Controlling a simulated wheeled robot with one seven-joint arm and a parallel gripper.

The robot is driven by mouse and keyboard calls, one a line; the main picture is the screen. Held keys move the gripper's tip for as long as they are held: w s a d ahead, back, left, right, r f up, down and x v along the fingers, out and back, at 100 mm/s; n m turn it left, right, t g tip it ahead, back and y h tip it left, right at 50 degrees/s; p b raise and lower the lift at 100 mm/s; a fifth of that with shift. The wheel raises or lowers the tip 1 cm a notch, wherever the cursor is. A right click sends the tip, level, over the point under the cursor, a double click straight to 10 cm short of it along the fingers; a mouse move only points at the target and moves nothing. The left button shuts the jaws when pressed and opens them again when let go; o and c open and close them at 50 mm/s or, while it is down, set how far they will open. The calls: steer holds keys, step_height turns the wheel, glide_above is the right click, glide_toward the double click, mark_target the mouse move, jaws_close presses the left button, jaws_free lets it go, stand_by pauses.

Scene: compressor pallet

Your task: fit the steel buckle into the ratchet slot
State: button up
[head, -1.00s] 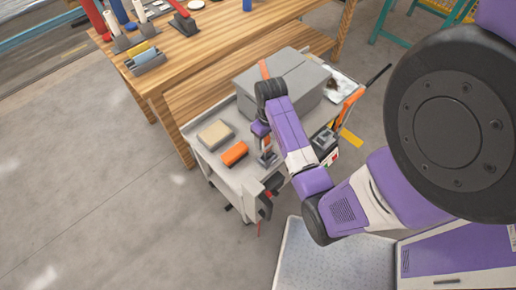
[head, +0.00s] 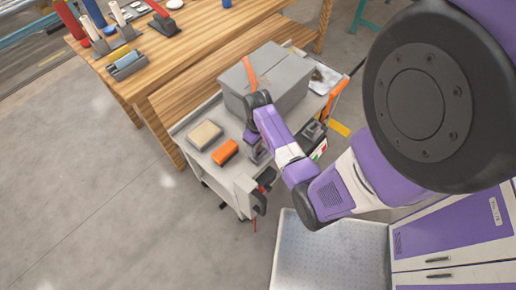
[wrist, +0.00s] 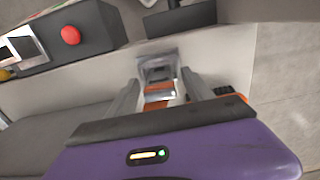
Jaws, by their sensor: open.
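In the wrist view, a grey steel fitting (wrist: 157,70) with a piece of orange strap (wrist: 158,92) lies ahead of and between my gripper's fingers (wrist: 158,95). It looks like the buckle, but I cannot tell it surely from the ratchet. The fingers stand apart on either side, with no clear contact. In the head view, my gripper (head: 255,153) is low over the front of the grey cart, right of an orange block (head: 225,152); the fingertips are too small to make out. An orange strap (head: 250,73) crosses the grey box. No slot can be made out.
The grey box (head: 268,88) fills the cart's rear. A tan block (head: 204,135) lies on the cart's left. A dark unit with a red button (wrist: 70,35) is near my gripper. A wooden bench (head: 172,60) stands behind. Floor at left is clear.

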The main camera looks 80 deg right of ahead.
steer(key=shift+c, duration=0.4)
jaws_close()
steer(key=shift+r, duration=0.1)
